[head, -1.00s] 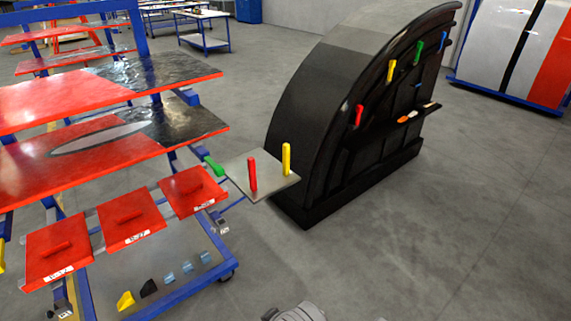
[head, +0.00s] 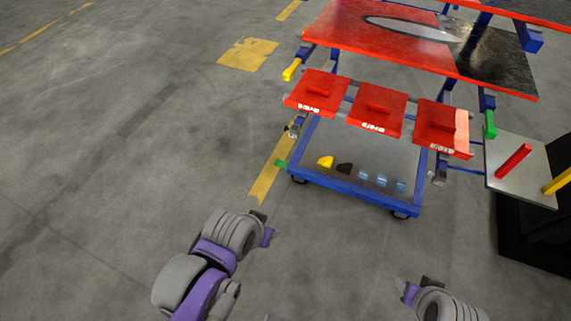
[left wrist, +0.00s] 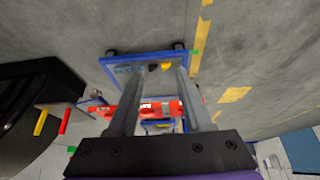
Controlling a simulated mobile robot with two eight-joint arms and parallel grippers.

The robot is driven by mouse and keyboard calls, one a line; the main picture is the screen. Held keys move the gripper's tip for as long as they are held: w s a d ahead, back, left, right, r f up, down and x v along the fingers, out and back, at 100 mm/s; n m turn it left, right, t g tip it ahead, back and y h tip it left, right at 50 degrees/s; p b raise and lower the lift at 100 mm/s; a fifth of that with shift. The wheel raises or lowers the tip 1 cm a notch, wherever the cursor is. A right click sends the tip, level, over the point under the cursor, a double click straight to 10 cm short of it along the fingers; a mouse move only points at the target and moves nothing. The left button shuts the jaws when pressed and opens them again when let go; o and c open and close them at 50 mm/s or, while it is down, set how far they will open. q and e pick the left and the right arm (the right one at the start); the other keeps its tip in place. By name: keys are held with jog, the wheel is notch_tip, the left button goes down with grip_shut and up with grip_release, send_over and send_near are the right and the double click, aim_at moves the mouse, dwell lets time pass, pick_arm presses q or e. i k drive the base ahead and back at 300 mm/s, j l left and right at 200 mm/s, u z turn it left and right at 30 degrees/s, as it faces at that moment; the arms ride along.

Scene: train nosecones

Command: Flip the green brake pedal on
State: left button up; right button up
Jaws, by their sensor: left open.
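The green brake pedal (head: 281,163) is a small green tab at the low left corner of the blue cart (head: 348,193), beside a yellow floor line. It also shows in the left wrist view (left wrist: 195,53), just right of the finger tips. Whether it is flipped on is too small to tell. My left gripper (head: 265,227) is in front of the cart, lower in the picture than the pedal and apart from it. In the left wrist view its two fingers (left wrist: 157,70) are spread and empty. My right gripper (head: 417,287) is at the bottom right; its jaw state is unclear.
Red panels (head: 376,110) with handles sit on the cart above a shelf of small yellow, black and blue blocks (head: 361,180). A green handle (head: 490,124) and a plate with a red handle (head: 513,161) are at the right. The floor at left is clear.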

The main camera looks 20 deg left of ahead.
aim_at(281, 163)
jog(key=i+j, duration=1.7)
jog(key=i+j+u, duration=0.05)
